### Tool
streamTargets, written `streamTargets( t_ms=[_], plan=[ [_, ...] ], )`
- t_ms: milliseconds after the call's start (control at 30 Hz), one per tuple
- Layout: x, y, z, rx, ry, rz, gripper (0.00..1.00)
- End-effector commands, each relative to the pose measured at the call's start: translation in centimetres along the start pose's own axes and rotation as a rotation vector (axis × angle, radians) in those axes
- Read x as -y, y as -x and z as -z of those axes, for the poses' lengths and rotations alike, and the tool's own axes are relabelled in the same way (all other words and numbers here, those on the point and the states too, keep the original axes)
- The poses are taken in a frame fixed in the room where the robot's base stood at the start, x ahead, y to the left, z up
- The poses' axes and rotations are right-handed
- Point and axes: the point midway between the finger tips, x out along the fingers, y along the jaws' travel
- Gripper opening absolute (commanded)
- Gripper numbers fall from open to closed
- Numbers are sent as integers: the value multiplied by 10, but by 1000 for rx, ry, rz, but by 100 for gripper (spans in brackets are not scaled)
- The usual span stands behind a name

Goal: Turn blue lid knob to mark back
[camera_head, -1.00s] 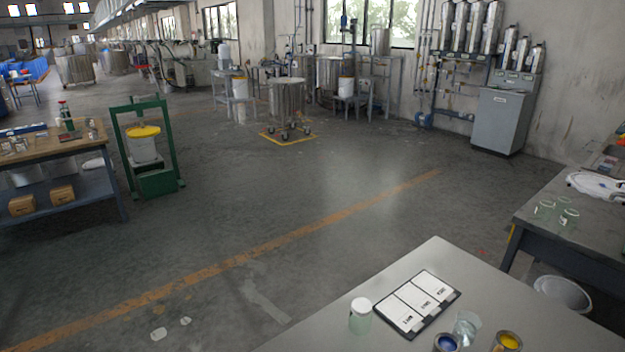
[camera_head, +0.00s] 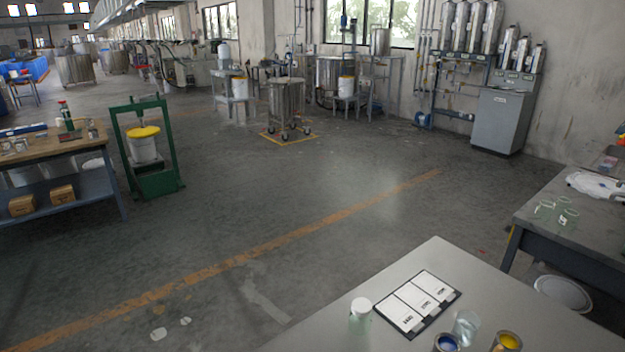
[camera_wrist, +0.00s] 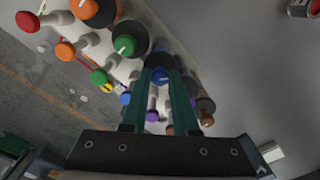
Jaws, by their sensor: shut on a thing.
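In the wrist view my gripper (camera_wrist: 160,74) has its two green fingers on either side of the blue lid knob (camera_wrist: 159,77) and is shut on it. A small pale mark shows on top of the knob. The fingers cover its sides, and I cannot tell which way the mark points. The blue knob stands at the end of a row of larger knobs, beside a green one (camera_wrist: 124,45) with a clear white line. My gripper and the knobs do not show in the head view.
Smaller knobs crowd close by, among them a purple one (camera_wrist: 152,116) and a second green one (camera_wrist: 98,77). An orange one (camera_wrist: 65,51) lies farther left. The head view shows a blue paint can (camera_head: 447,343) and a capped jar (camera_head: 360,318).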

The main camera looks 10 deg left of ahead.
Motion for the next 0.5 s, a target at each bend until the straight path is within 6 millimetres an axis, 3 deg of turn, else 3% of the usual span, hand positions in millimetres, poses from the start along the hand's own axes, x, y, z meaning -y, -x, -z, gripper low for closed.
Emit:
streamTargets(
  t_ms=[500],
  plan=[
    [0, 1, 1, -3, 425, -2, 0]
  ],
)
